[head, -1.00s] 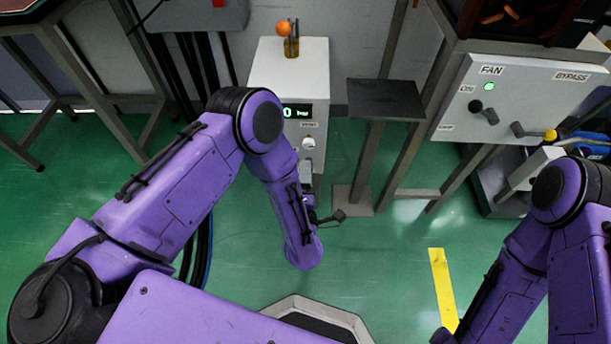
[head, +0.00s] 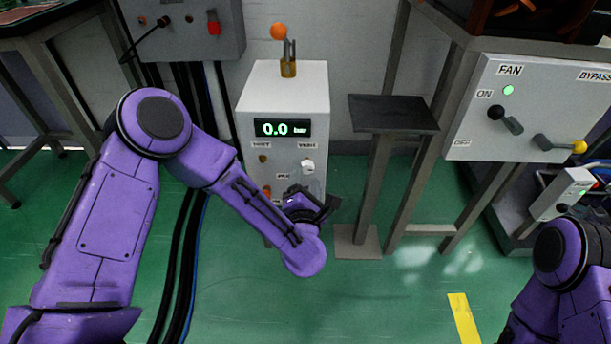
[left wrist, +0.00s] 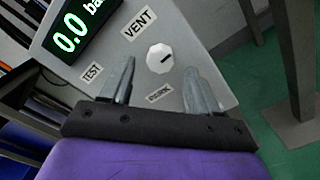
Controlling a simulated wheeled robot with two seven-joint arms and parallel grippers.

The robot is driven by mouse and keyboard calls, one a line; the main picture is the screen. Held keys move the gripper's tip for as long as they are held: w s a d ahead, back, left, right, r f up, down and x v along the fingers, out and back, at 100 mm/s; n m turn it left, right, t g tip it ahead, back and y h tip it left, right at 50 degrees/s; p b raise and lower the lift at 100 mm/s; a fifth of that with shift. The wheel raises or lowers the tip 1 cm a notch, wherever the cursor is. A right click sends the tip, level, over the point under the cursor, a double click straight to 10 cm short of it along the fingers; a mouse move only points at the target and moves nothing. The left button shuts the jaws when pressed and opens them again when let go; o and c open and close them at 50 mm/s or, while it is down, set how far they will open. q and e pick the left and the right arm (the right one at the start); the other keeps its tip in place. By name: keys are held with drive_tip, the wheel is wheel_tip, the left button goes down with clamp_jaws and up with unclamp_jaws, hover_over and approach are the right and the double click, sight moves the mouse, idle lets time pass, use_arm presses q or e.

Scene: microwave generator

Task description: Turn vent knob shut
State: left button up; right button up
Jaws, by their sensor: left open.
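The vent knob (head: 308,166) is a small white knob on the front of a grey-white cabinet (head: 285,100). In the left wrist view the knob (left wrist: 159,58) is faceted, with a dark mark on its face and a VENT label above it. My left gripper (head: 318,207) is in front of the cabinet, below the knob in the head view. In the left wrist view its two fingers (left wrist: 160,80) are apart and point at the panel, with the knob showing between their tips. I see no contact with the knob. My right gripper is out of view.
The cabinet display (head: 283,128) reads 0.0 bar. An orange-ended lever (head: 280,32) stands on top. A dark stand (head: 392,113) is to the right, beside a FAN panel (head: 530,108) with levers. Black hoses hang at the left. Green floor lies open in front.

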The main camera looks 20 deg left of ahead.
sight(306, 170)
use_arm(q)
drive_tip(key=x, duration=0.3)
drive_tip(key=shift+w, duration=0.1)
drive_tip(key=shift+c, duration=0.3)
drive_tip(key=c, duration=1)
drive_tip(key=shift+r, duration=0.15)
drive_tip(key=shift+m+p, duration=0.3)
drive_tip(key=shift+m, duration=0.1)
drive_tip(key=o, duration=1.1)
drive_tip(key=shift+c, duration=0.2)
